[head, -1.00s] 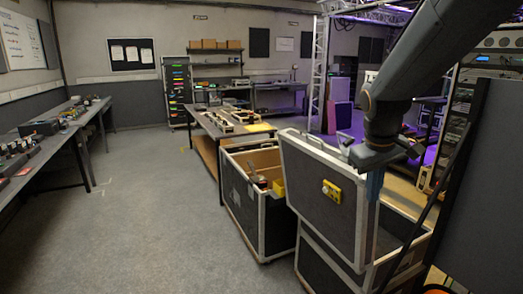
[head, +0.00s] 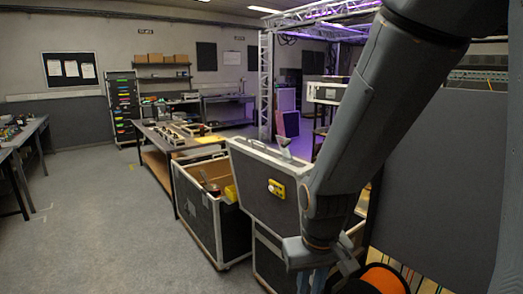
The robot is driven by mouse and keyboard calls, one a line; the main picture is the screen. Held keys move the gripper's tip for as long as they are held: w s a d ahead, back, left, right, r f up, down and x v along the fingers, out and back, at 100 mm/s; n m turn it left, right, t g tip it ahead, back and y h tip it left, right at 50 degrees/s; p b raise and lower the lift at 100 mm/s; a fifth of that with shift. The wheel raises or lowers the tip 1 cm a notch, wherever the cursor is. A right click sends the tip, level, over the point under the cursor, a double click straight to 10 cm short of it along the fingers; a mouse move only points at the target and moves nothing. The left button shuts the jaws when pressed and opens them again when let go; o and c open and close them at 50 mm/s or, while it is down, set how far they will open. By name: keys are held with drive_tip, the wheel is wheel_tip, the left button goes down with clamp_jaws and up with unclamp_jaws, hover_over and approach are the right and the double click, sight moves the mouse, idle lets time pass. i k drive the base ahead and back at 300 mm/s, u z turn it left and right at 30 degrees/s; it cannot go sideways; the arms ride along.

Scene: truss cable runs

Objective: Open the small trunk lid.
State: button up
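The trunk lid (head: 240,172) is a dark panel with pale metal edges and a yellow latch plate (head: 276,188). It stands raised and slightly tilted above its dark trunk body (head: 268,262). My arm hides the lid's right side and much of the trunk. I cannot tell from the view which trunk is the small one. My gripper (head: 313,281) points down in front of the trunk's right part, at the bottom of the picture. Its blue fingers are cut off by the frame edge, so their opening is unclear. I see nothing held, and no contact with the lid is visible.
A second trunk (head: 190,205), open on top with things inside, stands directly left. A long workbench (head: 165,135) is behind it. A dark panel (head: 440,190) stands close on the right, with an orange and black round item (head: 382,280) below. The floor at left is clear.

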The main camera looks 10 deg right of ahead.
sight(256, 166)
drive_tip(key=u, duration=0.65)
drive_tip(key=i, duration=1.05)
drive_tip(key=z, duration=0.45)
